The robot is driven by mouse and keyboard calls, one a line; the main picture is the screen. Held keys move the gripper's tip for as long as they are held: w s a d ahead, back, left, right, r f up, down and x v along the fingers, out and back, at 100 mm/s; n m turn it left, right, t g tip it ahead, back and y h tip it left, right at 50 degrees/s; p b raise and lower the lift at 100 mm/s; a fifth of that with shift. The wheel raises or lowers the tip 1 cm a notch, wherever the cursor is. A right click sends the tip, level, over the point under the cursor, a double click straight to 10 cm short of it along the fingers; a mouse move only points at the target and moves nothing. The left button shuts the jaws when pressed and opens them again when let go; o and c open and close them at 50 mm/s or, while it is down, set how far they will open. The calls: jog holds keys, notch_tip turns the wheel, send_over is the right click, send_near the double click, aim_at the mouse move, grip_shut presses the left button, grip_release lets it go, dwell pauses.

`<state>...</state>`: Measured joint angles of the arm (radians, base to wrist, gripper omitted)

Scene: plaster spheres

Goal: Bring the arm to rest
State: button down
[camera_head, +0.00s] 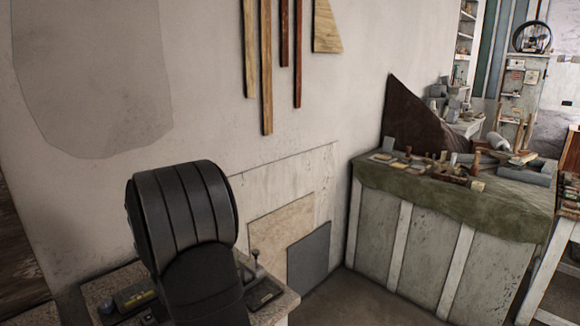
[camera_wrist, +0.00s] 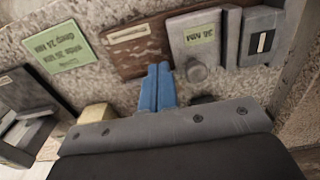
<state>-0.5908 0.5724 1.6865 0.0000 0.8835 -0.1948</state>
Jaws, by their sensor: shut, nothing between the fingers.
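My gripper (camera_wrist: 157,88) shows in the wrist view as two blue fingers, pressed together with nothing between them. The fingers point toward a speckled stone-like worktop (camera_wrist: 97,70). Their tips are close to a brown plate (camera_wrist: 135,45) and a grey box with a green label (camera_wrist: 200,38); I cannot tell whether they touch. In the head view a black rounded part of my arm stands over the worktop (camera_head: 283,300) at the lower left, and my gripper is hidden there.
Near the fingers lie a green card with writing (camera_wrist: 57,46), a pale yellow block (camera_wrist: 97,113) and a grey box with a white slot (camera_wrist: 258,38). In the head view a wall is behind my arm, and a cluttered green-draped bench (camera_head: 440,235) stands to the right.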

jog(key=s+r, duration=0.2)
jog(key=r, duration=0.7)
jog(key=s+r, duration=0.3)
jog(key=r, duration=0.5)
jog(key=w+d+f+m+g+y, duration=0.1)
jog(key=d+f+m+g+y, duration=0.2)
jog(key=f+m, duration=0.5)
jog(key=shift+w+d+g, duration=0.25)
jog(key=shift+d+g, duration=0.45)
jog(key=shift+g, duration=0.5)
jog(key=shift+r, duration=0.1)
jog(key=c, duration=1.9)
grip_release()
jog(key=o, duration=1.9)
jog(key=a+r+n+t+h, duration=0.1)
jog(key=a+r+n+t, duration=0.1)
jog(key=r, duration=0.5)
jog(key=s+a+r+n+t+h, duration=0.1)
jog(key=a+r+n+t+h, duration=0.1)
jog(key=a+r+n, duration=0.3)
notch_tip(320, 180, up, 2)
jog(key=shift+s+r+n+t, duration=0.15)
jog(key=shift+n+t, duration=0.25)
jog(key=shift+t, duration=0.2)
notch_tip(320, 180, down, 10)
